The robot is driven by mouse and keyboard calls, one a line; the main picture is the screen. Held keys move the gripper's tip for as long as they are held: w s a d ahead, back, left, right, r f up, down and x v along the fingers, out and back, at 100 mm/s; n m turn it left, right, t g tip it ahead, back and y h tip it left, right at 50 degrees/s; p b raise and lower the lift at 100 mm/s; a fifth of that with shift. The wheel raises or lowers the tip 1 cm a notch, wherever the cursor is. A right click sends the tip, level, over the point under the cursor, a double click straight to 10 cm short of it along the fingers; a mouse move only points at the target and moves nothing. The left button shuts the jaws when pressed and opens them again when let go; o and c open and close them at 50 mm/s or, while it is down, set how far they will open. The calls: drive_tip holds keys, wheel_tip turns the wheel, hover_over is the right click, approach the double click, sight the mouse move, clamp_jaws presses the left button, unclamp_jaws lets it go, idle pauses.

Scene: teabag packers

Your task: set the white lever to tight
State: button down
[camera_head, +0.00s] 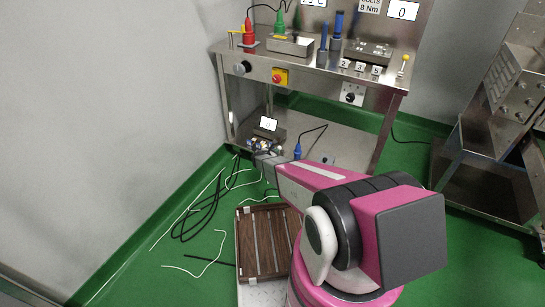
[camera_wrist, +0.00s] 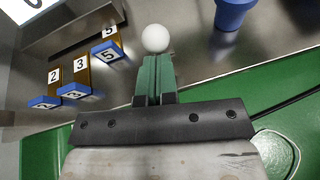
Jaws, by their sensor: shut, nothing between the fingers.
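In the wrist view, the white lever shows as a round white ball (camera_wrist: 155,38) just beyond my fingertips. Its stem is hidden behind the fingers, and I cannot tell whether they touch it or which way it is set. My gripper (camera_wrist: 154,64) has green fingers, shut together with nothing between them. In the head view, my arm reaches to the lower shelf of the steel bench, and its tip is close to the small items there. I cannot make out the white lever on that shelf in the head view.
Blue-fronted numbered blocks (camera_wrist: 74,91) stand left of my fingers, below a display (camera_wrist: 28,8). A blue plug (camera_wrist: 230,13) is at the right; its cable runs along the lower shelf (camera_head: 335,135).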

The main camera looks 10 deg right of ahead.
drive_tip(key=shift+w+d+r, duration=0.1)
drive_tip(key=shift+d+r, duration=0.05)
drive_tip(key=shift+r, duration=0.05)
idle(0.4)
drive_tip(key=shift+w+d+r+g+y, duration=0.25)
drive_tip(key=shift+w+r+g+y, duration=0.15)
drive_tip(key=shift+g, duration=0.2)
drive_tip(key=shift+w+d+r+g+y, duration=0.3)
drive_tip(key=shift+r+g+y, duration=0.2)
drive_tip(key=shift+g, duration=0.1)
drive_tip(key=shift+w+d+r+g+y, duration=0.35)
drive_tip(key=shift+w+g+y, duration=0.15)
drive_tip(key=shift+g, duration=0.1)
drive_tip(key=shift+w+d+r+g+y, duration=0.2)
drive_tip(key=shift+w+r+g+y, duration=0.1)
drive_tip(key=shift+w+g+y, duration=0.25)
drive_tip(key=w+d+n+g+y, duration=0.1)
drive_tip(key=w+d+g+y, duration=0.2)
drive_tip(key=w+g+y, duration=0.1)
drive_tip(key=shift+w+d+r+g, duration=0.2)
drive_tip(key=shift+w+d+g, duration=0.25)
drive_tip(key=shift+g, duration=0.3)
